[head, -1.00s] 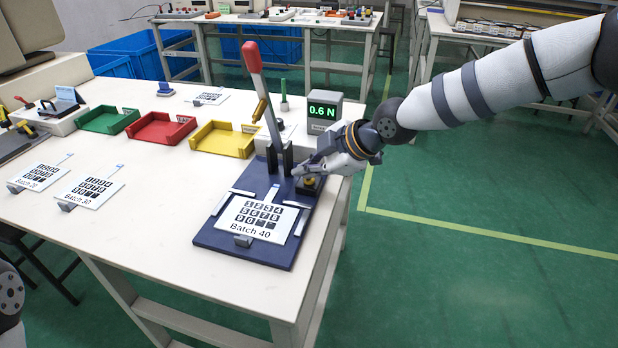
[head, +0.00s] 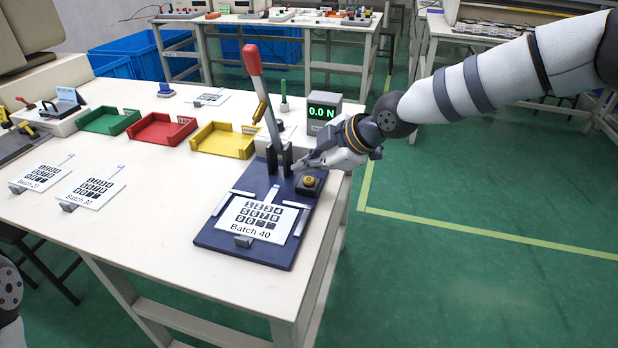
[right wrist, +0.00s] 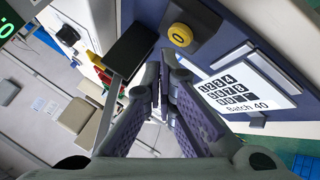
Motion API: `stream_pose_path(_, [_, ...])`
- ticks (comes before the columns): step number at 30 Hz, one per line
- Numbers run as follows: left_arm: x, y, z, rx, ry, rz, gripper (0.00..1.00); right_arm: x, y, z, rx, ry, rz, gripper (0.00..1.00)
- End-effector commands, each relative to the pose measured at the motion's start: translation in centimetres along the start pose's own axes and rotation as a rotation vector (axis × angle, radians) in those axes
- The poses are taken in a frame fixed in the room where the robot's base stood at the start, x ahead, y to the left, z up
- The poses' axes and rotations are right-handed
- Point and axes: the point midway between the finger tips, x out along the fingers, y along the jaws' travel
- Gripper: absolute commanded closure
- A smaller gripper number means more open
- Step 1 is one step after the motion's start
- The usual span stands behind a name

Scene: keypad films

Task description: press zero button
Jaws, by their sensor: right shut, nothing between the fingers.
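The zero button is a round yellow button (head: 309,181) on a small black box (head: 308,189) at the right side of the blue fixture board (head: 244,253). It also shows in the right wrist view (right wrist: 180,35), with a 0 on its top. My right gripper (head: 302,165) is shut and empty. Its fingertips are just behind and above the button, apart from it, near the base of the lever. In the right wrist view the closed fingertips (right wrist: 162,72) are below and left of the button. My left gripper is out of view.
A force display (head: 322,113) reads 0.0 N. A Batch 40 keypad film (head: 249,221) lies on the board. Green, red and yellow trays (head: 222,140) are to the left. The table's right edge is close.

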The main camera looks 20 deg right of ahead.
Motion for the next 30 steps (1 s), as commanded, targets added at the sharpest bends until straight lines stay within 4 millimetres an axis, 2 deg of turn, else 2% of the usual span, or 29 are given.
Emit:
stream_pose_path(5, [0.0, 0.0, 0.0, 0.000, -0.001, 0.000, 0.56, 0.0, 0.0, 0.0, 0.001, 0.000, -0.001, 1.00])
stream_pose_path(19, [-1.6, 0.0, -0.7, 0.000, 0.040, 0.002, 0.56, -3.2, 2.4, -2.4, -0.001, 0.001, 0.004, 1.00])
stream_pose_path(30, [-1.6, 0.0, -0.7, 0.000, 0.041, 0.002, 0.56, -3.4, 2.5, -2.5, 0.001, 0.000, -0.001, 1.00])
